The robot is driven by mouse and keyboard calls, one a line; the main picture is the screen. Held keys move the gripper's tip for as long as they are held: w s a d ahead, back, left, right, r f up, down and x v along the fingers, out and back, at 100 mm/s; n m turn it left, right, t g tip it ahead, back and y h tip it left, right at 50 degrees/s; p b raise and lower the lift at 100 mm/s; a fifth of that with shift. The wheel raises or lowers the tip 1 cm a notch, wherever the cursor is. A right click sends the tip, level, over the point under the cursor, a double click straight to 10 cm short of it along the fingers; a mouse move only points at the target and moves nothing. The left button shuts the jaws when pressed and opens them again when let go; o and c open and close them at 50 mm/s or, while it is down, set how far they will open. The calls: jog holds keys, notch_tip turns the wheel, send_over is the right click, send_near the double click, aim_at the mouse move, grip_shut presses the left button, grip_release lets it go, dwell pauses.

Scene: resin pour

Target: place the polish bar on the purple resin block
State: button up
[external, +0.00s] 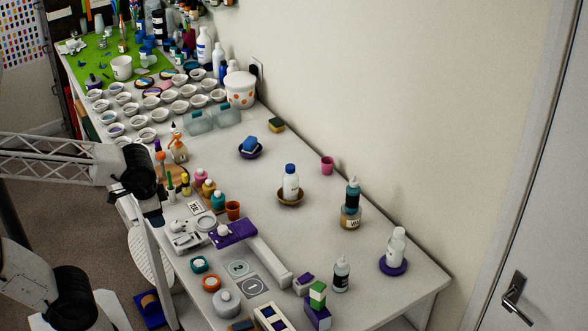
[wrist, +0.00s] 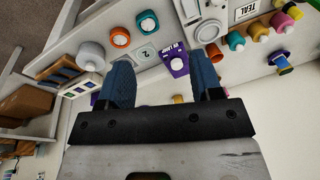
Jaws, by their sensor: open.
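My gripper (external: 154,218) is open and empty at the table's near long edge. In the wrist view its two dark blue fingers (wrist: 160,62) are wide apart. A green-and-white bar (external: 317,292), possibly the polish bar, rests on a purple box (external: 319,317) at the front. A smaller purple block (external: 304,284) with a lighter top sits beside it. A flat purple piece (external: 238,232) with a white round part lies nearer my gripper; it shows between the fingers in the wrist view (wrist: 176,66). I cannot tell for certain which purple item is the resin block.
A long white channel (external: 268,261) runs from the flat purple piece towards the front. A dropper bottle (external: 341,273) stands right of the small blocks. Orange (external: 212,283) and teal (external: 199,264) rings and several small bottles are nearby. Table around the brown dish (external: 290,198) is mostly clear.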

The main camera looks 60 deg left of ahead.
jog(key=shift+s+a+r+n+h, duration=0.2)
jog(key=shift+s+n+h, duration=0.1)
jog(key=shift+s+n, duration=0.35)
jog(key=shift+s+a+r+n+h, duration=0.1)
jog(key=shift+s+a+n+h, duration=0.15)
jog(key=shift+s+n, duration=0.4)
dwell(0.5)
